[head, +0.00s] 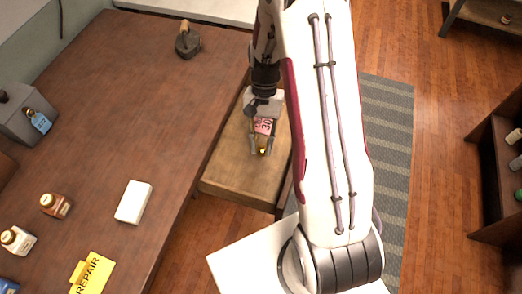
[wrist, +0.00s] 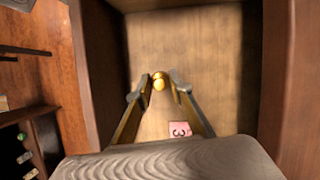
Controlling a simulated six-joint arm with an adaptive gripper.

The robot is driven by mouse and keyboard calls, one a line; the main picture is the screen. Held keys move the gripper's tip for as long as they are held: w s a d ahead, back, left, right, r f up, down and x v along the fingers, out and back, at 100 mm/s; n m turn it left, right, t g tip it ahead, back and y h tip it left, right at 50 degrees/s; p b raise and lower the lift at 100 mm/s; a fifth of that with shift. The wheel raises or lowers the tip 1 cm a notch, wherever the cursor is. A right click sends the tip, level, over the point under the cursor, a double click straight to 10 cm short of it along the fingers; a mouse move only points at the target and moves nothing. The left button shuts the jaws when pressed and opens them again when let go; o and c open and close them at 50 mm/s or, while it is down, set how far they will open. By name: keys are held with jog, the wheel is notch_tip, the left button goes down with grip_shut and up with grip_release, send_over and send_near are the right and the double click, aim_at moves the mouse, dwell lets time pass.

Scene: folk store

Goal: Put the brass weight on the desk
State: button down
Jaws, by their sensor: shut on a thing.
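The brass weight (head: 262,151) is a small, shiny gold knob-like piece between the fingertips of my gripper (head: 261,148). In the wrist view the weight (wrist: 159,83) shows between the two fingers (wrist: 159,86), which are shut on it. My gripper points down over the light wooden drawer (head: 228,168), which stands out beside the desk. I cannot tell whether the weight touches the drawer floor. The desk (head: 130,90) is the broad dark-brown top on the left in the head view.
A pink tag (wrist: 180,129) shows in the drawer. Drawer walls (wrist: 292,90) rise on both sides. On the desk are a flat iron (head: 187,42), a white box (head: 133,202), small bottles (head: 55,205) and a yellow REPAIR sign (head: 91,273). The desk's middle is clear.

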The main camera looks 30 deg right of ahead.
aim_at(261, 164)
jog(key=shift+f, duration=0.35)
jog(key=shift+f, duration=0.1)
jog(key=shift+f, duration=2.2)
jog(key=shift+f, duration=0.15)
jog(key=c, duration=1.8)
grip_release()
jog(key=v, duration=0.7)
jog(key=shift+s+a+r, duration=0.1)
jog(key=shift+r, duration=0.4)
